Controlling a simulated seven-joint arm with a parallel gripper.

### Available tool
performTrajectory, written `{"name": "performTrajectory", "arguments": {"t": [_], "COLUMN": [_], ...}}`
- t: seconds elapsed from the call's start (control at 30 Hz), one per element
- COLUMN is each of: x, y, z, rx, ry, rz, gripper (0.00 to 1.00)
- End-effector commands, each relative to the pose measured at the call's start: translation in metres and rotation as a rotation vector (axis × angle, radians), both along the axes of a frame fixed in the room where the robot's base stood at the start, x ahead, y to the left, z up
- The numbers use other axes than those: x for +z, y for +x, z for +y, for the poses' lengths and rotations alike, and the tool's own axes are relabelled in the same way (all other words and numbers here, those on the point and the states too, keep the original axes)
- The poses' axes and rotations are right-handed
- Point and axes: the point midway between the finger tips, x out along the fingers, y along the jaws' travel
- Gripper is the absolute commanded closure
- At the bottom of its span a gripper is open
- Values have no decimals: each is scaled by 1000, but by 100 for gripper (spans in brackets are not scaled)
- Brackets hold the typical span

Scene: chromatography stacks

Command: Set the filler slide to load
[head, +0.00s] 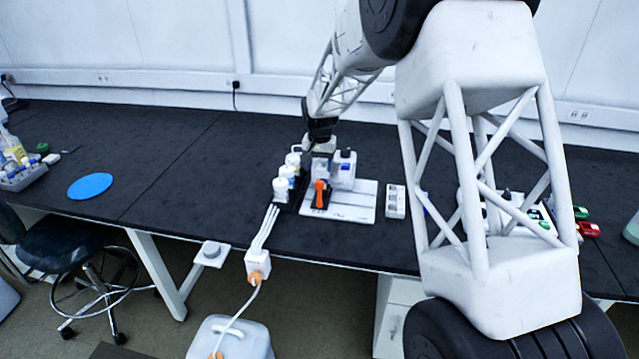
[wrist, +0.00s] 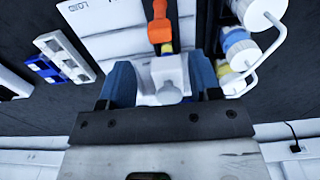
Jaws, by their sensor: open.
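The filler unit stands on a white base plate (head: 360,206) on the black bench. An orange part (head: 320,190) is at its front, and the orange part also shows at the top of the wrist view (wrist: 160,24). In the wrist view, a white block with a rounded knob (wrist: 169,88) lies between my fingers; I cannot tell whether it is the slide. My gripper (wrist: 162,78) is open, with one blue finger on each side of this block, and contact is unclear. Printed lettering like "LOAD" shows on the plate. In the head view my gripper (head: 322,138) is over the unit's back, partly hidden.
White-capped bottles (head: 286,178) stand in a dark rack close left of the unit. A small white rack (head: 395,201) is to its right. A blue disc (head: 90,186) lies far left. My arm hides part of the bench's right side. The bench behind is clear.

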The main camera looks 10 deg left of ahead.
Motion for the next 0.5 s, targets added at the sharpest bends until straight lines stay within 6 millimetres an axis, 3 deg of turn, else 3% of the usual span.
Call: {"name": "performTrajectory", "arguments": {"t": [0.5], "x": [-55], "y": [0], "z": [0], "rx": [0], "ry": [-1], "rz": [1], "gripper": [43]}}
